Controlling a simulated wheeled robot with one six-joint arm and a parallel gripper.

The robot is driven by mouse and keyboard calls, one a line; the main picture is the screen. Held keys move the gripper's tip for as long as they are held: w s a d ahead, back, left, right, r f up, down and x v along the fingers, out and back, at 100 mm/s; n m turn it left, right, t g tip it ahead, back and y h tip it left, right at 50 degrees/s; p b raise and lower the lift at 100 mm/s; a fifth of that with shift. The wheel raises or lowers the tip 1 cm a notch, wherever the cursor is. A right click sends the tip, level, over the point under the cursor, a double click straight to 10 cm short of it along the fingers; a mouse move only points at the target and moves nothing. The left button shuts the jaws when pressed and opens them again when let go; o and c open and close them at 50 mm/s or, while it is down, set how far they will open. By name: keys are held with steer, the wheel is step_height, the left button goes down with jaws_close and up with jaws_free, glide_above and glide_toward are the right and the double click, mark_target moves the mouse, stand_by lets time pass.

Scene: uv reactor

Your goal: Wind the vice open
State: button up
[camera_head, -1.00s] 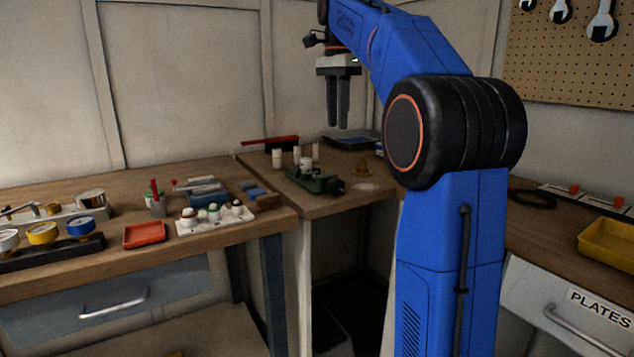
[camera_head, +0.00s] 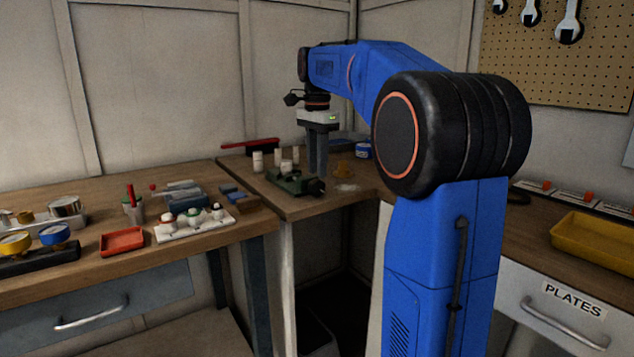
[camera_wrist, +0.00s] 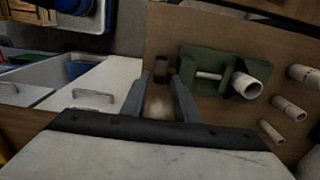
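The small green vice (camera_head: 293,182) sits on the wooden corner bench. Its dark handle end (camera_head: 318,187) points right, towards the bench front. In the wrist view, the vice (camera_wrist: 195,57) has a pale screw bar, and a white tube (camera_wrist: 252,87) stands at its jaws. I cannot tell whether the jaws grip the tube. My gripper (camera_head: 318,173) points down above the bench, close to the vice's handle end. The right finger partly hides the vice's near end.
White tubes (camera_head: 257,162) stand beside and behind the vice. A brass-coloured piece (camera_head: 344,168) and a pale patch (camera_head: 347,187) lie right of it. A red-handled brush (camera_head: 250,145) lies at the back. A white tray (camera_head: 194,226) and red tray (camera_head: 121,242) are on the left bench.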

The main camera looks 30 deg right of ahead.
mark_target(317, 179)
steer(key=shift+f, duration=2.45)
steer(key=shift+c, duration=0.6)
jaws_close()
